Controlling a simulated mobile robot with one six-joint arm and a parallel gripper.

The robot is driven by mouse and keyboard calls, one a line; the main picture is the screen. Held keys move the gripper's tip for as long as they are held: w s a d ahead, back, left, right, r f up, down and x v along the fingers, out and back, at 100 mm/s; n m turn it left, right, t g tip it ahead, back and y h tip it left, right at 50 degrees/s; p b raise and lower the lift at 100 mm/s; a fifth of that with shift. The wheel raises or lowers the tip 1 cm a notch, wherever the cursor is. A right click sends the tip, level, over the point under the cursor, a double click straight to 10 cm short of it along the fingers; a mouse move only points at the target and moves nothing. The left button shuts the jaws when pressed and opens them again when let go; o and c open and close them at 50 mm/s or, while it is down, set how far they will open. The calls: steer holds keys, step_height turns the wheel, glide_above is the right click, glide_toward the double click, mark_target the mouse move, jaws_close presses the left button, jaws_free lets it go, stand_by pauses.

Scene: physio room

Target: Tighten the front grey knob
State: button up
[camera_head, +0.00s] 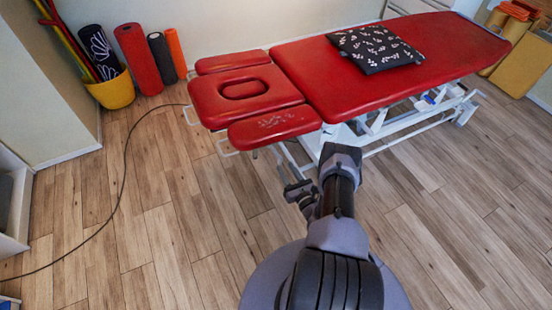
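The red treatment table (340,85) stands on a white metal frame across the upper middle, its headrest (215,100) with an oval face opening at the left end. I cannot make out a grey knob on it; the frame under the near left end is partly hidden by my arm. My gripper (297,191) shows small and dark left of my arm's elbow, over the floor just in front of the table's left end. It is too small and dark to tell whether its fingers are open or hold anything.
A black patterned cushion (375,48) lies on the table. A yellow bucket (114,90) and rolled mats (139,58) stand at the upper left wall. A dark cable (122,180) runs over the wooden floor at left. Floor at lower right (470,230) is clear.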

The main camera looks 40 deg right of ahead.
mark_target(277, 154)
steer(key=b+x, duration=0.2)
steer(key=x, duration=0.5)
steer(key=shift+w+f, duration=0.1)
steer(key=shift+w, duration=0.05)
steer(key=shift+w+d, duration=0.1)
steer(key=shift+w, duration=0.45)
steer(key=shift+c, duration=0.3)
jaws_close()
